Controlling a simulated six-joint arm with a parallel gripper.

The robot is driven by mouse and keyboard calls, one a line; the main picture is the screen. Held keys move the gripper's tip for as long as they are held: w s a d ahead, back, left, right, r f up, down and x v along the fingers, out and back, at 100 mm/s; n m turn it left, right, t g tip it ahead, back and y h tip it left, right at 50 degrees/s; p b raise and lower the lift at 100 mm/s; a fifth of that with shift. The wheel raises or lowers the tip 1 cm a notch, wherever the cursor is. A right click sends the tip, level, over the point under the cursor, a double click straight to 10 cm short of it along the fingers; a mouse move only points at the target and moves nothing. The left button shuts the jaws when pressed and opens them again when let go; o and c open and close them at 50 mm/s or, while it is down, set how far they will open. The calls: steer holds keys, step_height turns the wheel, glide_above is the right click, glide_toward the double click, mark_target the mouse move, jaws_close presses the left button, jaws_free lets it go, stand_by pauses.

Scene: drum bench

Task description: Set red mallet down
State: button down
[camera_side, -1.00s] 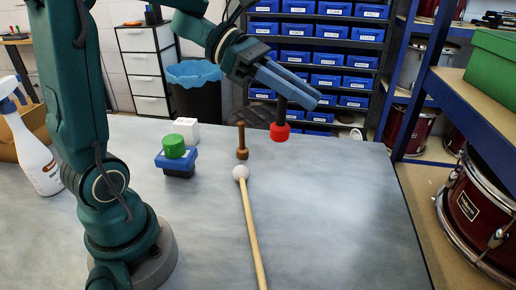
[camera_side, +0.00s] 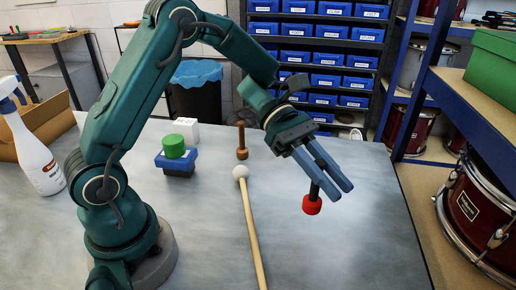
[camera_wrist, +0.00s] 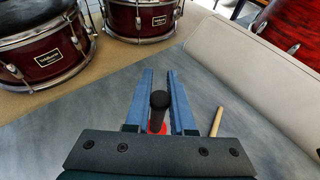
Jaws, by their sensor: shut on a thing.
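The red mallet (camera_side: 312,205) has a red head and a black handle. My gripper (camera_side: 332,174) is shut on its black handle, with the red head hanging below the blue fingers over the right part of the bench. In the side view the head appears close to the bench top; I cannot tell whether it touches. In the wrist view the black handle end (camera_wrist: 159,100) stands between the two blue fingers, and part of the red head shows under it.
A long mallet with a pale ball head (camera_side: 241,172) lies left of my gripper. Behind it stands a brown wooden peg-like piece (camera_side: 242,153). A green cylinder (camera_side: 174,146) sits on a blue block (camera_side: 177,162), beside a white block (camera_side: 186,132). The bench's right side (camera_side: 370,220) is clear.

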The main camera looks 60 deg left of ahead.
steer(key=shift+s+d+f, duration=0.1)
steer(key=shift+d+f, duration=0.75)
steer(key=shift+f, duration=0.35)
steer(key=shift+d+f, duration=0.9)
steer(key=shift+f, duration=0.3)
steer(key=shift+s+d+f, duration=0.1)
steer(key=shift+d+f, duration=0.75)
steer(key=shift+f, duration=0.35)
steer(key=c, duration=0.8)
jaws_free()
steer(key=shift+f, duration=0.1)
steer(key=shift+o, duration=0.2)
